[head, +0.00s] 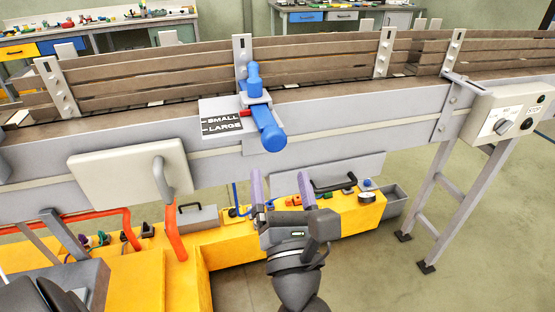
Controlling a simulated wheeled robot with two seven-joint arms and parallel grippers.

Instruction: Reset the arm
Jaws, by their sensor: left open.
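My left gripper (281,188) is in the lower middle of the head view, with its dark wrist below it. Its two purple-grey fingers point up and stand apart, with nothing seen between them. It shows in front of the yellow base unit and below the blue cylinder device (268,128) on the conveyor's side. My right gripper is not in view.
A sign plate (221,125) reads SMALL and LARGE. A control box (512,112) with a knob is at right. A white handled panel (130,172) is at left.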

